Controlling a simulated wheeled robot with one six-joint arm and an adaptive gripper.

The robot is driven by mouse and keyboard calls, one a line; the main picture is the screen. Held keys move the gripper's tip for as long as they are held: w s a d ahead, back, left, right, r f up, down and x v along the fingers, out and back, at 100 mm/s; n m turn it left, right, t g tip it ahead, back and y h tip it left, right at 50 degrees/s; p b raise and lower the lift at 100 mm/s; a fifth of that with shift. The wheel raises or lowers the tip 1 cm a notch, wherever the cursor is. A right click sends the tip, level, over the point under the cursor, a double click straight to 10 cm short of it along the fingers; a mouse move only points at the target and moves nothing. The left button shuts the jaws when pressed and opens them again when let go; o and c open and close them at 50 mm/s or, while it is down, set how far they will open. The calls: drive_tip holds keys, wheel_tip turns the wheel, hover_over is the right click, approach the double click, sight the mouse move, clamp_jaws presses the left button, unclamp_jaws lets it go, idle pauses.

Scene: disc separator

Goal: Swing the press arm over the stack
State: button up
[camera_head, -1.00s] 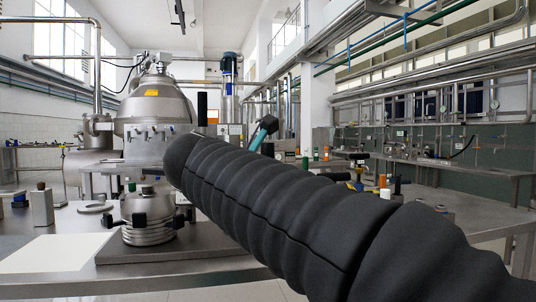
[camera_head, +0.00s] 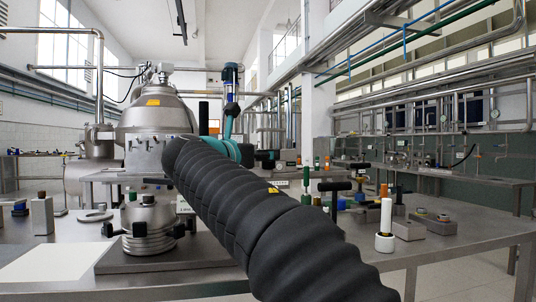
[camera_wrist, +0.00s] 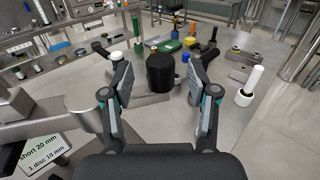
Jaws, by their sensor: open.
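In the wrist view, my gripper (camera_wrist: 160,90) is open, with one finger on each side of a black cylindrical knob (camera_wrist: 160,72). The knob appears to stand at the end of a steel bar, which looks like the press arm (camera_wrist: 112,106), reaching in from the left. I cannot tell whether either finger touches the knob. In the head view, the stack (camera_head: 148,242) of steel discs sits on a dark base plate at the front left, with black clamp handles around it. My dark ribbed arm hides the gripper and much of the press arm there.
A labelled sign (camera_wrist: 48,152) stands beside the bar. A white cylinder on a round base (camera_head: 385,225) and several small coloured-handled tools stand on the right of the steel table (camera_head: 440,255). A large separator (camera_head: 155,115) stands behind. The table's front right is clear.

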drive_tip(key=shift+x, duration=1.8)
clamp_jaws()
